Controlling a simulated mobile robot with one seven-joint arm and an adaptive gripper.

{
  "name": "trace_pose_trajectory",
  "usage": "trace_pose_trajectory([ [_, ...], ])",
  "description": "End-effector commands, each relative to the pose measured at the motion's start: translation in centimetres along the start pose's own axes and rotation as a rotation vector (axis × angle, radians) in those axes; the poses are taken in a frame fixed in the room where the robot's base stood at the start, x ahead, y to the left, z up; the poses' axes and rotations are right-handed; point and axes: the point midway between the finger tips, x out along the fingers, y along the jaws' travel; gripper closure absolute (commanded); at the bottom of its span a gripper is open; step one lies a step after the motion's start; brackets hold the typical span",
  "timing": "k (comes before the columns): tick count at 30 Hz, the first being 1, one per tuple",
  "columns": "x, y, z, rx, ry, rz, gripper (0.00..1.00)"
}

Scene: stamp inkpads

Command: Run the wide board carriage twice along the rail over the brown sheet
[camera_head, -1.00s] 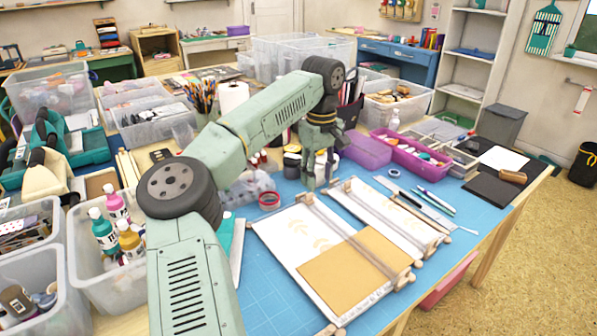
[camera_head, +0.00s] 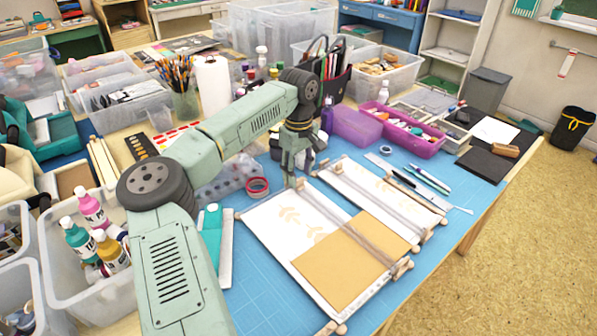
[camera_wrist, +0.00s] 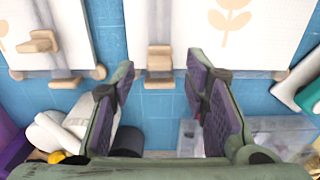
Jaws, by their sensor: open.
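The wide board (camera_head: 268,224) lies on the blue mat with a brown sheet (camera_head: 340,268) over its near part; pale leaf prints show on its white part. A clear rail (camera_head: 345,222) runs along its right side. The wide board's carriage, with a wooden block (camera_wrist: 158,62), is at the rail's far end, and its block shows between my fingers in the wrist view. My gripper (camera_wrist: 160,75) is open, pointing down over that far end; it also shows in the head view (camera_head: 291,180). Contact with the block cannot be told. My fingers partly hide the carriage in the head view.
A narrower board (camera_head: 365,190) with its own rail and wooden block (camera_wrist: 42,42) lies close on the right. A red tape roll (camera_head: 257,187), a teal-and-white tool (camera_head: 212,235) and pens (camera_head: 428,178) lie around. A purple tray (camera_head: 405,130) stands behind. The mat's front is clear.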

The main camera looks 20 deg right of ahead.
Motion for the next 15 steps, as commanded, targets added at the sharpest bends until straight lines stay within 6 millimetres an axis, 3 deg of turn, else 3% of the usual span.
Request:
trace_pose_trajectory([
  [6,1.4,0.0,0.0,0.0,0.001,0.001,0.58],
  [15,1.5,0.0,0.0,0.0,0.001,0.001,0.62],
])
